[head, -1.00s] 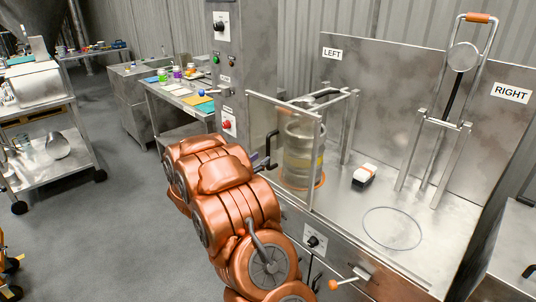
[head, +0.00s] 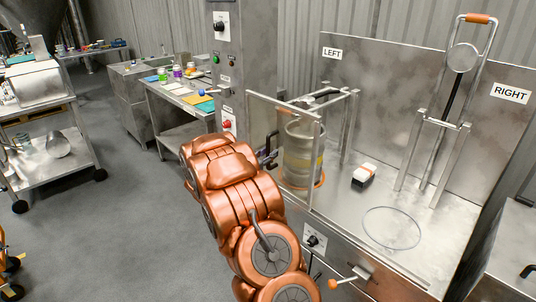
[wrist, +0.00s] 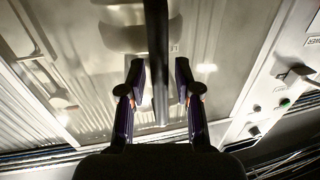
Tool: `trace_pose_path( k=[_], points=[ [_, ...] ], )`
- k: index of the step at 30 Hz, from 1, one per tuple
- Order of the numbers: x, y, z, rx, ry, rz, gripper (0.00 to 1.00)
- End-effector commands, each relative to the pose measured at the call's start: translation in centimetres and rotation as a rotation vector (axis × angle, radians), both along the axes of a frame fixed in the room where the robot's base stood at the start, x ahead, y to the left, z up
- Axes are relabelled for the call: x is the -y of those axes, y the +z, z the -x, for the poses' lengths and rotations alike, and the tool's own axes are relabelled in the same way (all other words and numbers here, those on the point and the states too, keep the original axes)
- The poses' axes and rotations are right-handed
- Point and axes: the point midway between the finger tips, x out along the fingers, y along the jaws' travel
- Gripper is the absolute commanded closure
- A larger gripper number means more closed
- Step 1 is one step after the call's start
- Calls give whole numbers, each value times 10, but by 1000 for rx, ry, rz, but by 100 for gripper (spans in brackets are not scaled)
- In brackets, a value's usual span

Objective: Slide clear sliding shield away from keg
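The clear sliding shield (head: 262,119) stands upright in a metal frame at the LEFT station, in front of the keg (head: 298,158). The metal keg stands on an orange ring. The shield's dark handle (head: 272,138) is on its outer face. My gripper (head: 267,157) is at this handle, mostly hidden behind my copper arm. In the wrist view, my gripper (wrist: 160,78) is open, with one finger on each side of the upright dark handle bar (wrist: 157,40). Gaps show between the bar and both fingers. The shield (wrist: 95,75) fills the background there, with reflections.
A white-topped block (head: 364,173) and a wire ring (head: 391,228) lie on the bench. The RIGHT station has a metal frame with an orange-handled lever (head: 479,18). A control column (head: 232,60) stands left of the shield. Open floor (head: 120,220) lies at left.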

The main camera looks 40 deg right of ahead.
Motion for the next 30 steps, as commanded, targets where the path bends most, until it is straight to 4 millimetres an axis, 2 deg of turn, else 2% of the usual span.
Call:
trace_pose_path(
  k=[1, 8, 25, 30],
  points=[
    [0, 0, 0, 0, 0, 0, 75],
    [0, 0, 0, 0, 0, 0, 99],
    [-1, 0, 0, 0, 1, 0, 100],
    [-9, 0, -1, 0, 14, 0, 100]
  ],
)
